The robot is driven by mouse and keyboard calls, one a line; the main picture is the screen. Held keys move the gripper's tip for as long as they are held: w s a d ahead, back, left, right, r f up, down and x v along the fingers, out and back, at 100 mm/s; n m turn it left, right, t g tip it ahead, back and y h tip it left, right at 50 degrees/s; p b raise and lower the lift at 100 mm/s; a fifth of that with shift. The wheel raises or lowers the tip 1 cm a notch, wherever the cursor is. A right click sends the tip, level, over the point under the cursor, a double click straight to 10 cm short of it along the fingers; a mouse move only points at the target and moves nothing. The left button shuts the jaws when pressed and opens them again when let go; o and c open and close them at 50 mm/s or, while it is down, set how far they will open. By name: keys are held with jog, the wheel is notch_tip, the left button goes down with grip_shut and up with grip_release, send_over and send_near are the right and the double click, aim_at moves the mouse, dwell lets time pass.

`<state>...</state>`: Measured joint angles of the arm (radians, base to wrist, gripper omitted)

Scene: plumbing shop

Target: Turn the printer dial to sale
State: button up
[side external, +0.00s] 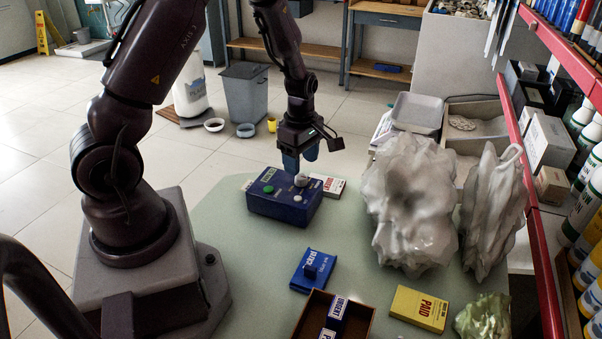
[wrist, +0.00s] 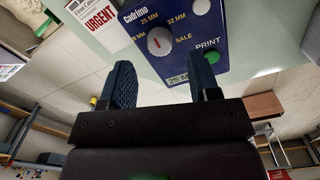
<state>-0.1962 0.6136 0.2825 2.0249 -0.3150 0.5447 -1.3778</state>
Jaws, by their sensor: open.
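The printer (side external: 285,207) is a dark blue box on the pale green bench, below my gripper. Its dial (wrist: 159,41) is a round white knob with a short red mark, ringed by the labels 25 MM, 32 MM, SALE and another partly hidden MM label. I cannot tell clearly which label the mark points to. The dial also shows in the side view (side external: 301,181), just under the fingers. My gripper (side external: 300,165) is open and empty, pointing down. In the wrist view its fingers (wrist: 162,66) stand apart on either side of the dial's line, not visibly touching it.
A green PRINT button (wrist: 212,57) and a white button (wrist: 201,7) sit beside the dial. An URGENT box (side external: 330,185) lies next to the printer. A blue stamp box (side external: 312,272), a brown tray (side external: 350,335) and a yellow PAID box (side external: 419,308) lie nearer; wrapped white bundles (side external: 412,205) stand right.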

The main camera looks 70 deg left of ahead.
aim_at(301, 176)
jog(key=shift+f, duration=2.1)
jog(key=c, duration=0.9)
